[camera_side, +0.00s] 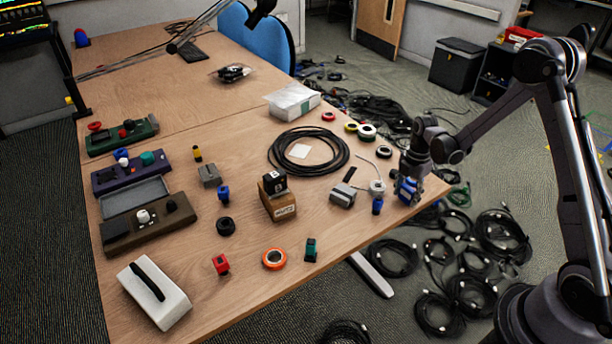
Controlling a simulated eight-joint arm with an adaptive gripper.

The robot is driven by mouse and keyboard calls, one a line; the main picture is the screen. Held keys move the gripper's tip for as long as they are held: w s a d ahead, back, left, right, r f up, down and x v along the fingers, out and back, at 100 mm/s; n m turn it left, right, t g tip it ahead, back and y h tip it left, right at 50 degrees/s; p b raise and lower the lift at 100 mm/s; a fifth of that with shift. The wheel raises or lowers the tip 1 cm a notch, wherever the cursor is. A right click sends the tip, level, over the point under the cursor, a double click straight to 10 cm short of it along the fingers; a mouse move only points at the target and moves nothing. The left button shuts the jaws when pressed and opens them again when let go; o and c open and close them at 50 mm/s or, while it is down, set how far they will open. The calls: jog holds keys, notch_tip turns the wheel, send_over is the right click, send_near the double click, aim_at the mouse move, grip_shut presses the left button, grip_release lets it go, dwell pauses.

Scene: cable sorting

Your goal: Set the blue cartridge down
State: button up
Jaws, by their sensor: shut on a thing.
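My gripper (409,191) is at the right edge of the wooden table, pointing down. It is shut on a small blue cartridge (406,187), which is partly hidden by the fingers. I cannot tell whether the cartridge touches the table top. Another small blue piece (377,206) stands on the table just left of my gripper. One more blue piece (223,193) stands further left, near a black ring.
A grey block (342,195) and a white roll (377,187) lie left of my gripper. A wooden block with a black cube (281,204) stands mid-table. A black cable coil (308,151) lies behind. Bare table (345,240) shows at the front right. Cables cover the floor.

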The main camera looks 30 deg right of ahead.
aim_at(408, 189)
jog(key=shift+f, duration=0.1)
jog(key=o, duration=1)
jog(key=shift+o, duration=0.2)
notch_tip(408, 189, up, 12)
jog(key=s+a+r+m+t, duration=0.3)
jog(key=s+a+r+m, duration=0.1)
jog(key=a+r+m, duration=0.4)
jog(key=s+a+r+m+t, duration=0.4)
jog(key=s+a+m, duration=0.4)
jog(key=s+m, duration=0.1)
jog(key=shift+s+a+m, duration=0.3)
jog(key=shift+s+m, duration=0.1)
jog(key=shift+m, duration=0.1)
